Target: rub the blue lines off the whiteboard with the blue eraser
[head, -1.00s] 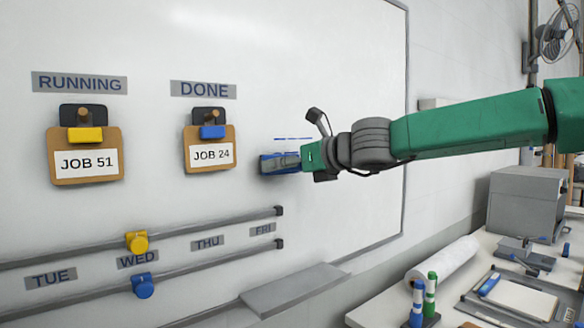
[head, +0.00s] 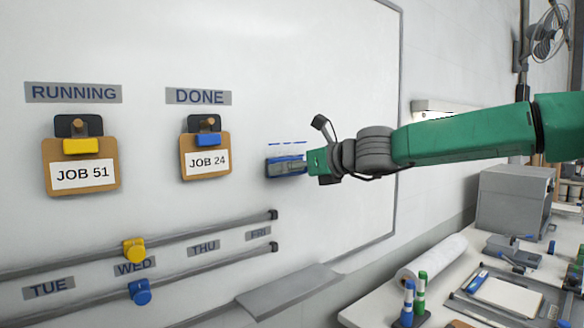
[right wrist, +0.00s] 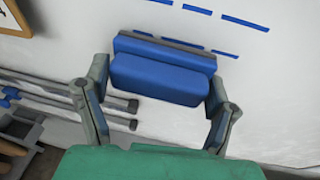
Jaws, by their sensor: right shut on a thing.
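The whiteboard (head: 335,95) fills the left and middle of the head view. The blue eraser (head: 276,167) is at the board, right of the JOB 24 card, and also shows in the right wrist view (right wrist: 162,78). My right gripper (head: 296,166) is shut on the eraser, with one finger at each end of it in the wrist view. Broken blue lines (head: 287,148) show just above the eraser. The wrist view shows blue dashes (right wrist: 197,9) above and beside it. Whether the eraser touches the board is hard to tell. My left gripper is not in view.
Clipboards JOB 51 (head: 82,175) and JOB 24 (head: 207,162) hang to the left. Two rails (head: 195,229) with a yellow knob (head: 134,250) and a blue knob (head: 142,291) run below. A tray (head: 290,289) juts out underneath. A bench with markers (head: 420,296) stands right.

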